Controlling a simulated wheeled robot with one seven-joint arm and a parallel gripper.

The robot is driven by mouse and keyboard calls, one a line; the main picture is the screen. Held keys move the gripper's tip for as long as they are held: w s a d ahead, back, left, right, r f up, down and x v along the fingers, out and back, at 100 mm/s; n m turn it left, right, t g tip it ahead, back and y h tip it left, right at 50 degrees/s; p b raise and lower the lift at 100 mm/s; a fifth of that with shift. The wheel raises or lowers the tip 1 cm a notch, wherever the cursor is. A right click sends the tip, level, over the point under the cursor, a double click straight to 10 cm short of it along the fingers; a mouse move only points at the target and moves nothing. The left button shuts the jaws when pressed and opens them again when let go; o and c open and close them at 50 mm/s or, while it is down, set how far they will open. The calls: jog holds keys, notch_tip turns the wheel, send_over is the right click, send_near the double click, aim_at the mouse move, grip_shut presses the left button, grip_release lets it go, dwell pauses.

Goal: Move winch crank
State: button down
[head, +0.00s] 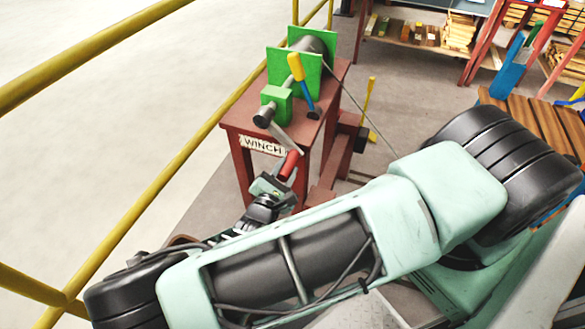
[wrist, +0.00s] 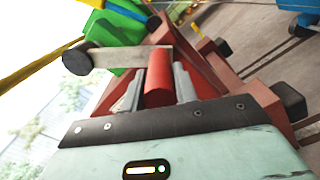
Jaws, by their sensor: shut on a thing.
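The winch (head: 294,75) has green plates and a dark drum, and it stands on a brown-red table with a "WINCH" sign (head: 263,146). Its crank is a grey metal arm (head: 284,137) running from a dark hub down to a red handle (head: 289,165). In the wrist view the red crank handle (wrist: 158,80) lies between the two grey fingers of my gripper (wrist: 158,92), with the crank arm (wrist: 130,57) reaching left to the black hub (wrist: 77,59). My gripper also shows in the head view (head: 277,184), shut on the handle at the table's near side.
A lever with a yellow grip (head: 297,68) and blue lower part stands beside the drum. A cable (head: 360,110) runs from the drum down to the right. Yellow railings (head: 150,185) border the left side. Shelves with wood (head: 459,32) stand at the back right.

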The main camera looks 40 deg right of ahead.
jog(key=w+a+f+m+b, duration=0.4)
jog(key=w+m, duration=0.3)
jog(key=m, duration=0.2)
jog(key=shift+w+a+b, duration=0.35)
jog(key=shift+a+b, duration=0.25)
jog(key=shift+b, duration=0.05)
jog(key=shift+f, duration=0.1)
jog(key=c, duration=1.1)
grip_release()
jog(key=b+v, duration=0.1)
jog(key=v, duration=1.6)
jog(key=shift+s+a+b, duration=0.15)
jog(key=shift+a+b, duration=0.05)
jog(key=shift+b, duration=0.1)
